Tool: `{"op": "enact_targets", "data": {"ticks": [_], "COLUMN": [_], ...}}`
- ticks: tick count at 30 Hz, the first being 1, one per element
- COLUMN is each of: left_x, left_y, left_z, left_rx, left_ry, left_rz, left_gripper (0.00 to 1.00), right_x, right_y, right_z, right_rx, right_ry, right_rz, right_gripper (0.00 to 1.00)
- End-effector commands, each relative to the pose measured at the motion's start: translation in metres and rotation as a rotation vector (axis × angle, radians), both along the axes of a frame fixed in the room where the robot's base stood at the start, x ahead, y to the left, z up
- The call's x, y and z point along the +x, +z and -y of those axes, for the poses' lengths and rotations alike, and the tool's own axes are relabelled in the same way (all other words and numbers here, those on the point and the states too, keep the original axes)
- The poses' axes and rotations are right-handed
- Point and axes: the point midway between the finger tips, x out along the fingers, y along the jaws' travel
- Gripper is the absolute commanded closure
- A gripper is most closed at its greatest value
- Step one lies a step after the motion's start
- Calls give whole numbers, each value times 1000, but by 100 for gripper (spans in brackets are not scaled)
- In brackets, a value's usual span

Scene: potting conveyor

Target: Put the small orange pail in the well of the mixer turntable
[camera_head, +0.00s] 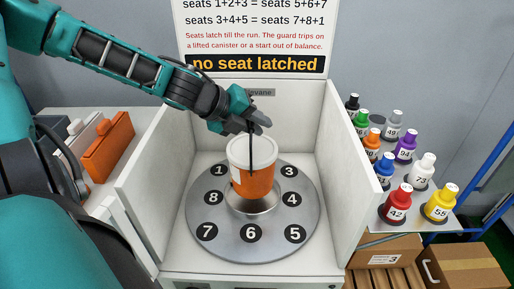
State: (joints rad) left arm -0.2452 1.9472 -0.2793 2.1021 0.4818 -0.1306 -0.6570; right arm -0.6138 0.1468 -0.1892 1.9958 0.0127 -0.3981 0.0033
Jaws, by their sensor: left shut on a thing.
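The small orange pail (256,186) has a white lid and an orange body, and is upright over the middle of the mixer turntable (225,249). The turntable is a grey disc with numbered black seats around a shiny round well (252,207). The pail's lower part covers the back of the well; I cannot tell whether it touches it. My left gripper (252,127) is above the pail, shut on its thin black handle, which runs down over the lid and front. My right gripper is not in view.
White walls (146,205) enclose the turntable left, right and behind. A sign (256,65) above reads "no seat latched". Several coloured, numbered bottles (398,203) stand on a right shelf. Orange and grey cases (108,146) stand at left. Cardboard boxes (466,268) lie low at right.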

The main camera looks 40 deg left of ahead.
Motion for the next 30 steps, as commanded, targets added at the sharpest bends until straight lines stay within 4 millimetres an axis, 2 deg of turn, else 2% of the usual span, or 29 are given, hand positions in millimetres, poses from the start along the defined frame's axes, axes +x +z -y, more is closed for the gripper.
{"op": "enact_targets", "data": {"ticks": [8,13,16,21,27,28,30], "left_x": [2,1,1,2,2,0,0], "left_y": [-15,-40,-51,-50,-53,-56,-55], "left_z": [1,1,1,0,1,0,0], "left_rx": [0,-2,-1,1,1,1,1], "left_ry": [-4,-1,-2,-4,-3,-2,-2], "left_rz": [7,5,6,8,7,1,1], "left_gripper": [100,100,100,100,100,79,72], "right_x": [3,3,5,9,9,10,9], "right_y": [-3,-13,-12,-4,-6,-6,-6], "right_z": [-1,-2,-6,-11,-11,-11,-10], "right_rx": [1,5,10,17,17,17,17], "right_ry": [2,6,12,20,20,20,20], "right_rz": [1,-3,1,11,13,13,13], "right_gripper": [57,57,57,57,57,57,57]}}
